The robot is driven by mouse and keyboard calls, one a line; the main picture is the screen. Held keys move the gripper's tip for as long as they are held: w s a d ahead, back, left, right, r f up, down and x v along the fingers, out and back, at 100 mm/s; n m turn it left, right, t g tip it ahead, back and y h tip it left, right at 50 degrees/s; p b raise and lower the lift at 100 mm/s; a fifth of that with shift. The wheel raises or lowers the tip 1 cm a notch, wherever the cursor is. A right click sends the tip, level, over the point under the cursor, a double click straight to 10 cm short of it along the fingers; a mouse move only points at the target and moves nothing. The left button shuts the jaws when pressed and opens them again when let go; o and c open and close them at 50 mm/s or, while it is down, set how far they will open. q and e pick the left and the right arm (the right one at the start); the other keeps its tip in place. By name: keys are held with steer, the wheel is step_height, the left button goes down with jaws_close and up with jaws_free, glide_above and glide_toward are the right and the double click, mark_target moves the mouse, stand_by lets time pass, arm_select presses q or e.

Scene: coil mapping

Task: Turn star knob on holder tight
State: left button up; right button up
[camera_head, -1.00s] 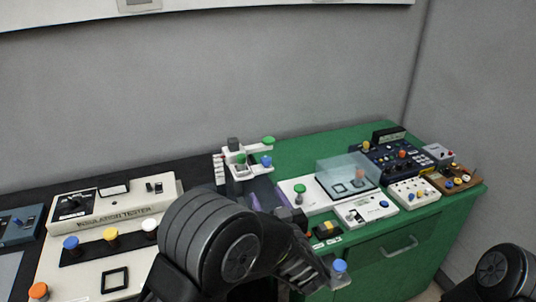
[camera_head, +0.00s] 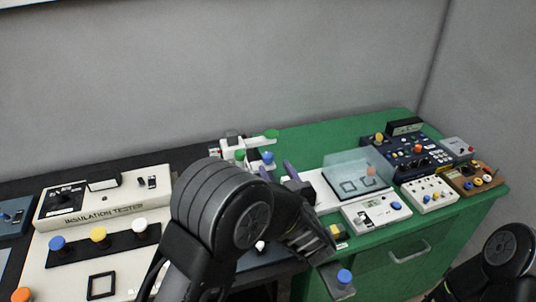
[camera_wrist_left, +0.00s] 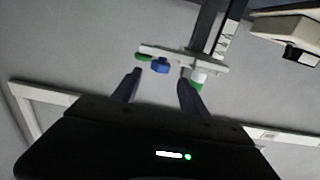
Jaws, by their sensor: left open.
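The holder (camera_head: 232,143) is a white bracket on a dark upright post at the back of the bench. It carries green knobs (camera_head: 271,134) and a blue knob (camera_head: 267,158). I cannot tell a star shape on any of them. My left gripper (camera_head: 276,169) is open, its two purple fingers just below the blue knob. In the left wrist view, the blue knob (camera_wrist_left: 160,66) appears between and slightly beyond the fingertips, with nothing gripped. A green knob (camera_wrist_left: 197,84) is close to the right finger there. My right gripper is out of view.
A cream insulation tester (camera_head: 105,210) fills the left bench. On the green bench stand a clear-covered unit (camera_head: 358,172), a white box with a blue knob (camera_head: 376,212) and a dark blue panel (camera_head: 415,150).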

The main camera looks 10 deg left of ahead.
mark_target(269, 159)
arm_select(q)
steer(key=p+x, duration=0.2)
steer(key=x, duration=0.5)
steer(key=shift+w+a, duration=0.1)
jaws_close()
stand_by(0.4)
